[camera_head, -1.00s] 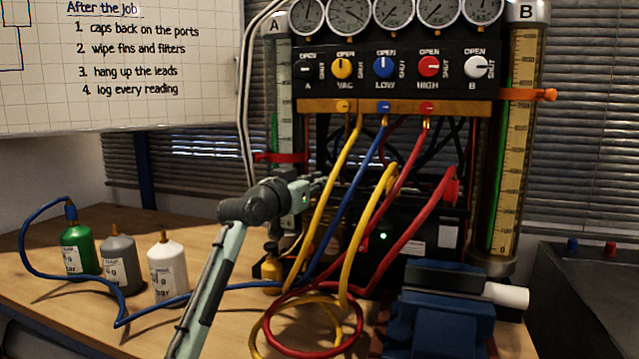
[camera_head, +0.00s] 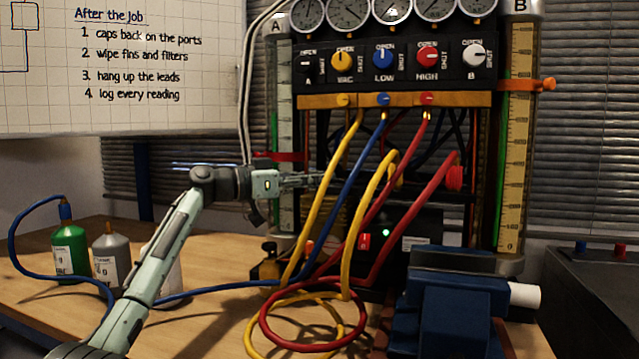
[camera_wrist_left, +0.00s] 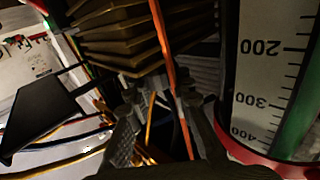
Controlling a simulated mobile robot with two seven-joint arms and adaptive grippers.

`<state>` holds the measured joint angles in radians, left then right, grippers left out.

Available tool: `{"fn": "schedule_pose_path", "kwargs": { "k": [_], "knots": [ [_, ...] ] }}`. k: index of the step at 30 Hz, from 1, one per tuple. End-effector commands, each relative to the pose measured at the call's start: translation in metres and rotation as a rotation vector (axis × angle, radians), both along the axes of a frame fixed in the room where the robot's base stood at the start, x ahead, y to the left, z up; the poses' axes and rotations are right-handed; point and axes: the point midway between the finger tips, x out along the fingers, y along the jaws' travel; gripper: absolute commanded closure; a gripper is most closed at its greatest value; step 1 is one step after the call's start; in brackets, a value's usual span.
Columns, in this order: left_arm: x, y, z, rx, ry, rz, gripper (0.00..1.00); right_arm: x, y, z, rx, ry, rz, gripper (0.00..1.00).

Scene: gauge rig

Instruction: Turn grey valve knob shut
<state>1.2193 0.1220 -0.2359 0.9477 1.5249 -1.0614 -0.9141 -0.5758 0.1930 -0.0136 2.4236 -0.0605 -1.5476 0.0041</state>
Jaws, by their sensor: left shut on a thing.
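The valve panel (camera_head: 395,75) carries a row of knobs. The palest, light grey or white, is the B knob (camera_head: 474,54) at its right end; a dark knob (camera_head: 307,64) sits at the A end. My left gripper (camera_head: 318,178) is well below the panel, near the yellow hose (camera_head: 334,190), and touches no knob. In the left wrist view its fingers (camera_wrist_left: 165,130) have an orange-looking strand (camera_wrist_left: 168,60) running between or across them. The gripper appears shut on this hose, but the contact is dark and unclear. My right gripper is not in view.
Yellow, blue (camera_head: 350,195) and red (camera_head: 400,180) hoses hang below the panel. Glass columns A (camera_head: 284,130) and B (camera_head: 515,140) flank it. A blue vise (camera_head: 455,310) stands at front right. Green (camera_head: 70,250) and grey (camera_head: 110,255) bottles stand left on the bench.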

Motion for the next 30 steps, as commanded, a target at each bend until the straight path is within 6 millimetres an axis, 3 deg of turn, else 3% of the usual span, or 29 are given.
{"fn": "schedule_pose_path", "kwargs": {
  "k": [14, 15, 20, 30],
  "knots": [
    [-0.0001, 0.0000, -0.0013, 0.002, 0.002, -0.019, 1.00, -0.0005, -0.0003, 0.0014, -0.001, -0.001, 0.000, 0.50],
    [-0.0001, 0.0000, -0.0013, 0.002, 0.002, -0.019, 0.79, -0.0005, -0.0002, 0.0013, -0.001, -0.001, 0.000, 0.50],
    [0.0000, -0.0001, -0.0011, 0.002, 0.002, -0.019, 0.59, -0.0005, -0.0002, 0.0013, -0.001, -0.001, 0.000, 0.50],
    [-0.0007, 0.0018, -0.0007, 0.000, 0.001, -0.018, 0.57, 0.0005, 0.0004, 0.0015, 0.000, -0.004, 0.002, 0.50]
  ]
}}
